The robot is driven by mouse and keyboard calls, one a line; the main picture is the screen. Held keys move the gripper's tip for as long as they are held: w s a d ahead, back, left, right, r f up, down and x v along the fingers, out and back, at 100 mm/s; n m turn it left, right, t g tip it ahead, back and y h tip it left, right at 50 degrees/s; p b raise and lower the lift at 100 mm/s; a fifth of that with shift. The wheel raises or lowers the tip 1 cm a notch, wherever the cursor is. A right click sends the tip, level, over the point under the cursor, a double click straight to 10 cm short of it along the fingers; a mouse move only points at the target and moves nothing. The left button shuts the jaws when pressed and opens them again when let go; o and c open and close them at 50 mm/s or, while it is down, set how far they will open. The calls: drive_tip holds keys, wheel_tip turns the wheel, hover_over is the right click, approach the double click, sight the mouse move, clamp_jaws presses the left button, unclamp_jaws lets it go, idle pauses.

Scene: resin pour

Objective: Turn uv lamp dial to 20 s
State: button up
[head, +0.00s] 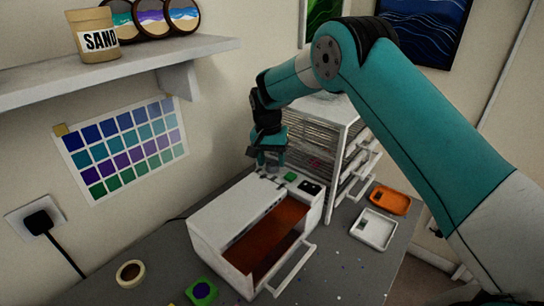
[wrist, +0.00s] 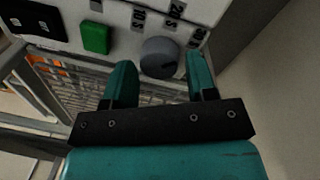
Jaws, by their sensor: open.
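The UV lamp (head: 222,215) is a white box on the grey table, its front drawer pulled out over an orange-brown interior. I cannot tell which mark the dial points at. My gripper (wrist: 160,66) is open, its teal fingertips on either side of the dial, apart from it as far as I can see. In the head view my gripper (head: 266,165) is above the lamp's control panel and hides the dial.
A green button (wrist: 96,38) and a black switch (wrist: 38,18) sit beside the dial. A white rack of drawers (head: 325,135) stands close behind the lamp. White (head: 373,229) and orange (head: 389,200) trays lie at right. A tape roll (head: 130,273) lies at front left.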

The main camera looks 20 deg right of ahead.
drive_tip(key=shift+f, duration=0.65)
drive_tip(key=c, duration=0.6)
drive_tip(key=shift+c, duration=0.2)
drive_tip(key=n+b, duration=0.1)
drive_tip(key=n, duration=0.2)
drive_tip(key=shift+n+b, duration=0.3)
drive_tip(key=n+b, duration=0.1)
drive_tip(key=n, duration=0.4)
drive_tip(key=shift+r+t, duration=0.1)
drive_tip(key=shift+t, duration=0.2)
